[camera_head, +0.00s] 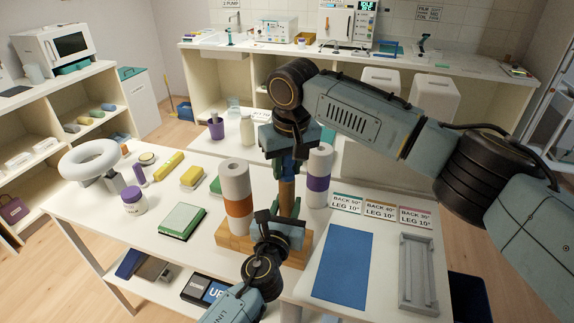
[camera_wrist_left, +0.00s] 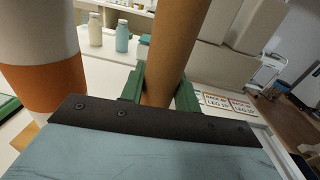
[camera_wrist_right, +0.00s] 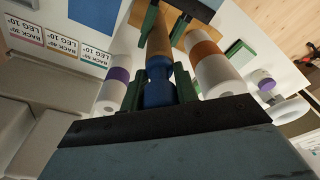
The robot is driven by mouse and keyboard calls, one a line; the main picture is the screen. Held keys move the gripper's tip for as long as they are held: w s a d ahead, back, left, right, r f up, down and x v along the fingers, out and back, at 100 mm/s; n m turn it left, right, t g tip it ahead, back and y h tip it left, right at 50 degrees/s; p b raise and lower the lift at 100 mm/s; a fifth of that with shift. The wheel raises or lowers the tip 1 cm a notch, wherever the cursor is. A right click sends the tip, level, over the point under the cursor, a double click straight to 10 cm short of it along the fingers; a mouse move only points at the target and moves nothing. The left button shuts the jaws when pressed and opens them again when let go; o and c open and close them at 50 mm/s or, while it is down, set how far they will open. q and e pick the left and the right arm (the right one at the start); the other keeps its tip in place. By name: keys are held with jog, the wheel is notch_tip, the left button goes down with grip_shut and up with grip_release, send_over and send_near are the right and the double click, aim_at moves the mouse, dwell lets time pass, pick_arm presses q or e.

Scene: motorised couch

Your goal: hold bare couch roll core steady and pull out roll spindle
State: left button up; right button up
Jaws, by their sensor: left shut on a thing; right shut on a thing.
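The bare brown roll core (camera_head: 287,196) stands upright between two white rolls. My left gripper (camera_head: 286,213) is shut around it from the front; the core (camera_wrist_left: 176,45) fills the space between the green fingers (camera_wrist_left: 160,92) in the left wrist view. My right gripper (camera_head: 291,160) is above, shut on the blue end of the roll spindle (camera_wrist_right: 158,90). In the right wrist view the blue end meets the core's end (camera_wrist_right: 159,42), in line with it. Any part of the spindle inside the core is hidden.
An orange-banded roll (camera_head: 236,190) and a purple-banded roll (camera_head: 319,170) stand close on either side. A wooden base (camera_head: 228,238) is below. A blue mat (camera_head: 342,262) and grey tray (camera_head: 418,275) lie to the right. A green-white pad (camera_head: 182,220) lies left.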

jog(key=shift+r, duration=0.25)
notch_tip(320, 180, up, 16)
dwell(4.5)
jog(key=shift+r, duration=0.15)
notch_tip(320, 180, up, 7)
dwell(2.0)
